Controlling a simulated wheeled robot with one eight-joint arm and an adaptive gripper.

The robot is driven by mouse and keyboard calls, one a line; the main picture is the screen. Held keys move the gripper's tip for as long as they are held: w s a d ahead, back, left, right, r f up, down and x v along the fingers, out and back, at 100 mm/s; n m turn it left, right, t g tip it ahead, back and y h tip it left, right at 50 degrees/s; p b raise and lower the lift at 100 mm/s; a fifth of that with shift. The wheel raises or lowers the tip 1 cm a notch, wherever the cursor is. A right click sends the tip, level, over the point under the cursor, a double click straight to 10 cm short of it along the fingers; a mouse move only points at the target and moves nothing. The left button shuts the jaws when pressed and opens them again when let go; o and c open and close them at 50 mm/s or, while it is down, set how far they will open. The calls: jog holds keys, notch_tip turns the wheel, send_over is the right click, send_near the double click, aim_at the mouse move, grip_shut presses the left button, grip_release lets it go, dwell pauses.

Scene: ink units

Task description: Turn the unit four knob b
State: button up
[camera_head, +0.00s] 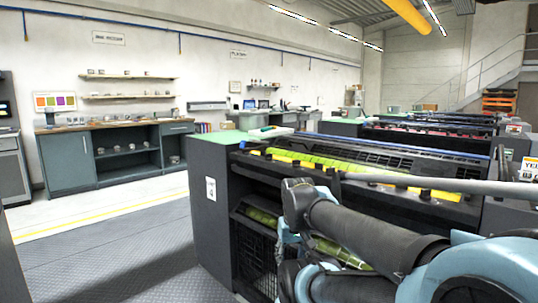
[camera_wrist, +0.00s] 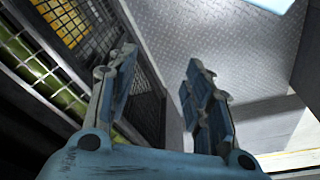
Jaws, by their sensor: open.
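Unit four (camera_head: 211,240) is the dark press unit in the middle of the head view, with a white label (camera_head: 211,189) bearing a 4 on its end panel. A yellow-green roller (camera_head: 330,165) and several small yellow pieces run along its top. I cannot make out knob b in either view. My gripper (camera_wrist: 158,68) is open and empty in the wrist view, its two blue-grey fingers apart above the floor. Beside it on the left are a dark mesh guard (camera_wrist: 95,35) and a green roller (camera_wrist: 40,72). In the head view my arm covers part of the unit's front.
More press units (camera_head: 430,125) stand in a row behind unit four. A dark workbench (camera_head: 125,155) with shelves above stands along the left wall. The tread-plate floor (camera_head: 110,255) left of the unit is clear. A grey rail crosses the right side of the head view.

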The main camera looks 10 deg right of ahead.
jog(key=w+r, duration=1)
jog(key=r, duration=0.6)
notch_tip(320, 180, up, 25)
jog(key=n+g, duration=0.2)
send_over(269, 156)
notch_tip(269, 156, down, 16)
jog(key=shift+w+f, duration=0.15)
jog(key=shift+f, duration=0.1)
jog(key=c, duration=1.1)
